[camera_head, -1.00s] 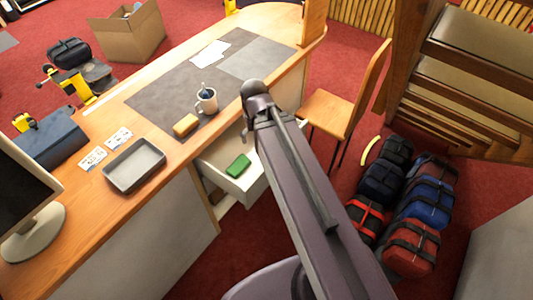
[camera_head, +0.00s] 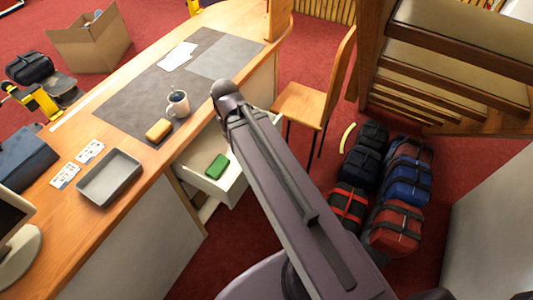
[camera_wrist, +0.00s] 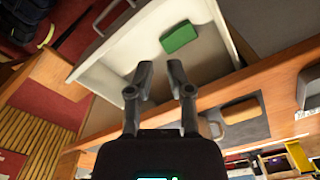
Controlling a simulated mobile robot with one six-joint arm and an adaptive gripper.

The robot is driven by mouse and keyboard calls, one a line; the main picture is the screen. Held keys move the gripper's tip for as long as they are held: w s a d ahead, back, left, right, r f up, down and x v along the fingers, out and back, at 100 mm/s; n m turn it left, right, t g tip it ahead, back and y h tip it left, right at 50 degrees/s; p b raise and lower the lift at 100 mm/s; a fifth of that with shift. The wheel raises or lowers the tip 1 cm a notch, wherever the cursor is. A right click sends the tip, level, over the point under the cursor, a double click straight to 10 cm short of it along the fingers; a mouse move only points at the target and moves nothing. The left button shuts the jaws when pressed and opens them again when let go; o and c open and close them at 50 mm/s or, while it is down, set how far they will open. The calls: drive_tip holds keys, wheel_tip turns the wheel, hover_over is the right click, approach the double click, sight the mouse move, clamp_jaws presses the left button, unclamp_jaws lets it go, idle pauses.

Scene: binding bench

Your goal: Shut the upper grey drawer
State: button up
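The upper grey drawer (camera_head: 232,184) stands pulled out from the front of the wooden bench, pale and open-topped. A green block-like item (camera_head: 216,166) lies inside it. In the wrist view the drawer (camera_wrist: 122,52) fills the upper middle, with the green item (camera_wrist: 179,37) inside and a curved handle (camera_wrist: 98,20) on its front. My gripper (camera_wrist: 162,72) is open and empty, its two fingers apart, seen against the drawer. I cannot tell whether it touches it. In the head view my arm covers part of the drawer and hides the gripper.
On the bench are a mug (camera_head: 178,104), a yellow sponge-like block (camera_head: 158,130) and a grey tray (camera_head: 110,178). A wooden chair (camera_head: 310,103) stands right of the drawer. Several bags (camera_head: 405,185) lie on the red floor further right.

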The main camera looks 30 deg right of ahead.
wheel_tip(320, 180, down, 6)
drive_tip(key=b, duration=0.5)
drive_tip(key=shift+f, duration=0.1)
clamp_jaws()
